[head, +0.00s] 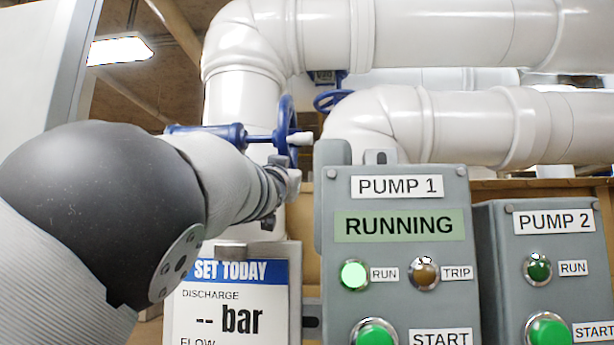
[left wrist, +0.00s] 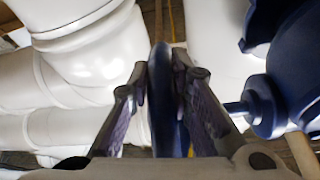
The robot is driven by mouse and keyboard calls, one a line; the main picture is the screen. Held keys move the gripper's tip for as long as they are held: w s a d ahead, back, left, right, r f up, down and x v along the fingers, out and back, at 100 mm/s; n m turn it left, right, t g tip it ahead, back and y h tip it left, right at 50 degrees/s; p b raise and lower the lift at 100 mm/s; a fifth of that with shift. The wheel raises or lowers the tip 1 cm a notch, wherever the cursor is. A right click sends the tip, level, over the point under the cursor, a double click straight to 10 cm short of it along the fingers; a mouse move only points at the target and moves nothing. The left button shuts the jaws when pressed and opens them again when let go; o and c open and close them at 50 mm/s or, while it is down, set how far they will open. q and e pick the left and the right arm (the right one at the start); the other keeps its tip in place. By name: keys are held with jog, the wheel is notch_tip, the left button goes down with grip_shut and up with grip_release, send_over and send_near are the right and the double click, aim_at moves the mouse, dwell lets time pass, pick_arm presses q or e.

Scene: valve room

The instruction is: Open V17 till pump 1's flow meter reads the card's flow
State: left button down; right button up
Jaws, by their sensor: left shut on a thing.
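A blue handwheel valve (head: 287,122) is on the white pipe behind my left arm, with its wheel edge-on and a pale stem end pointing right. No tag is readable on it, so I cannot tell if it is V17. My left gripper (head: 287,176) is at the wheel's lower rim. In the left wrist view the fingers of my left gripper (left wrist: 161,85) are shut on the wheel's blue rim (left wrist: 160,120). The card (head: 235,300) reads "SET TODAY", "DISCHARGE -- bar"; its flow value is cut off below. No flow meter shows. My right gripper is out of view.
The grey pump 1 panel (head: 395,190) reads "RUNNING", with its green run lamp (head: 354,275) lit. It stands close right of my gripper. The pump 2 panel (head: 545,250) is further right. Another blue handwheel (head: 332,100) is behind, between large white pipes (head: 440,45).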

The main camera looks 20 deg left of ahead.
pick_arm(q)
jog(key=shift+w+a+f, duration=0.15)
jog(key=shift+w+f, duration=0.1)
jog(key=shift+w, duration=0.05)
jog(key=c, duration=1.5)
grip_release()
